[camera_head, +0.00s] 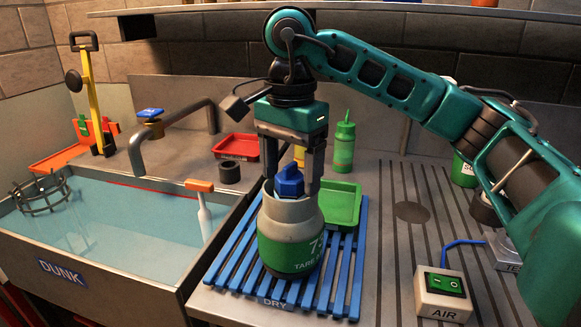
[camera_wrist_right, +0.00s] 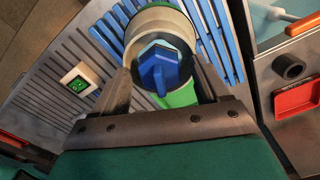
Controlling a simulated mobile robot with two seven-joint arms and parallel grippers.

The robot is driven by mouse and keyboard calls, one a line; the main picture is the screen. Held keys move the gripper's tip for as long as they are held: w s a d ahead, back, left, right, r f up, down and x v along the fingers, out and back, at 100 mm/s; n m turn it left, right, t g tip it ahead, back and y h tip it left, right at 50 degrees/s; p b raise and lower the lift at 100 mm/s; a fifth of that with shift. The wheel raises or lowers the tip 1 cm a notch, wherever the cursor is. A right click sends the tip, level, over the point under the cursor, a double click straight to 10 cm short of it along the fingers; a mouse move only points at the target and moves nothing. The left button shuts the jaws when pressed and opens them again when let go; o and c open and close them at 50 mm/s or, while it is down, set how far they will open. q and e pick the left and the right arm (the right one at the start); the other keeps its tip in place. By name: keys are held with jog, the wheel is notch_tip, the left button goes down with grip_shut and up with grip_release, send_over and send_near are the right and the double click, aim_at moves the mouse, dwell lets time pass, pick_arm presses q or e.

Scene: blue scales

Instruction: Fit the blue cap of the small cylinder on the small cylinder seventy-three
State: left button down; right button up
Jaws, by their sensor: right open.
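The small cylinder (camera_head: 288,243) is grey on top with a green band that reads "7" and "TARE". It stands upright on the blue slatted rack (camera_head: 350,283) marked DRY. The blue cap (camera_head: 289,182) sits at the cylinder's mouth; I cannot tell whether it is fully seated. My right gripper (camera_head: 289,192) points down over the cylinder, with its open fingers on either side of the cap. In the right wrist view the cap (camera_wrist_right: 158,68) shows between the fingers (camera_wrist_right: 162,88), with gaps beside it. My left gripper is not in view.
A water tank (camera_head: 120,225) marked DUNK is at left, with a tap (camera_head: 165,130) over its edge. A green tray (camera_head: 342,203) lies behind the cylinder, and a green bottle (camera_head: 344,145) farther back. A red tray (camera_head: 237,147) is at the back. An AIR switch box (camera_head: 442,292) stands at right.

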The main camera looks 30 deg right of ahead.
jog(key=shift+r, duration=0.1)
pick_arm(q)
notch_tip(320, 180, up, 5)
jog(key=p, duration=0.5)
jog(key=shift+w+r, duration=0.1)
pick_arm(e)
notch_tip(320, 180, up, 13)
